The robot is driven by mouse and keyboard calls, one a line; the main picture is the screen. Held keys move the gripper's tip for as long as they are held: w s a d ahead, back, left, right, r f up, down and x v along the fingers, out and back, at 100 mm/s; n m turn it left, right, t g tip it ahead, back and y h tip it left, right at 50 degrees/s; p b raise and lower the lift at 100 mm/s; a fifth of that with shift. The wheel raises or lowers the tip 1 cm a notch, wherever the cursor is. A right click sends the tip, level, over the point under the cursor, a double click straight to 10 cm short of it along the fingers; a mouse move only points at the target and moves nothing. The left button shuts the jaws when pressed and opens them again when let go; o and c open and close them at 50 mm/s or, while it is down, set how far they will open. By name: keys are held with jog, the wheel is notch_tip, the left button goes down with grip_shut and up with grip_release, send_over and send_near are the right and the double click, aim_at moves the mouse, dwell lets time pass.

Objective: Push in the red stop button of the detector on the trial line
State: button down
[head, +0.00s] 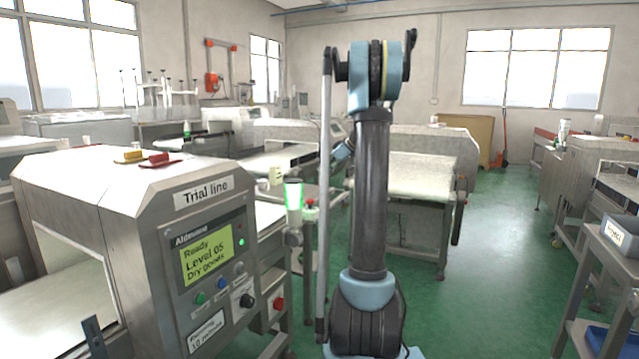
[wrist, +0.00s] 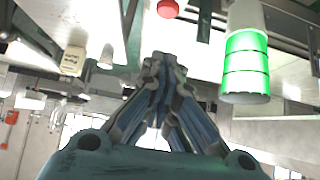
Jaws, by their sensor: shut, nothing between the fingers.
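The trial line detector (head: 195,215) stands at the left in the head view, with a lit screen (head: 207,252) reading "Ready, Level 05, Dry goods". A red button (head: 278,303) sits low at the panel's right side. Another red button (head: 310,204) tops a post beside the green lamp (head: 293,198). In the wrist view, a round red button (wrist: 168,8) shows at the top edge, beyond and apart from my fingertips; which one it is I cannot tell for certain. My gripper (wrist: 160,62) is shut and empty. In the head view my arm hides it.
A yellow and a red piece (head: 158,158) lie on the detector's top. Green floor (head: 490,270) is clear at the right.

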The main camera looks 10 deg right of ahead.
send_over(312, 200)
notch_tip(312, 200, down, 6)
jog(key=shift+s+f, duration=0.1)
notch_tip(312, 200, down, 3)
jog(key=shift+a+f, duration=0.1)
jog(key=shift+f, duration=0.45)
jog(key=shift+f, duration=0.7)
jog(key=shift+s+f, duration=0.1)
jog(key=shift+s, duration=0.3)
